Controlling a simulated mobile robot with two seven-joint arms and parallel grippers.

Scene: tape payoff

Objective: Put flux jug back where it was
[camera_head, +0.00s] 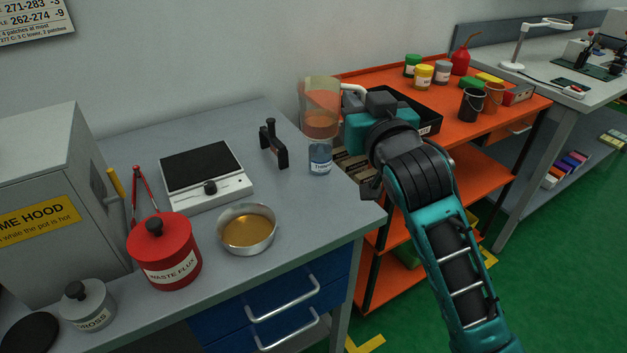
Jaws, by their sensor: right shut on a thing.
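A clear jug with orange-tinted contents and a pale handle, seemingly the flux jug (320,95), is at the right back of the grey bench. My right gripper (354,103) is shut on its handle side; the fingertips are largely hidden by the gripper body and wrist. A clear container with blue liquid and a label starting "THIN" (320,160) shows directly below the jug in the picture. I cannot tell whether the two touch or how high the jug is. My left gripper is not in view.
On the bench (205,232) are a metal pan of amber liquid (247,230), a red waste flux can (165,262), a grey dross pot (88,305), a hot plate (205,180) and a dark stand (273,145). An orange cart (445,128) with paint pots and a black tray stands right.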

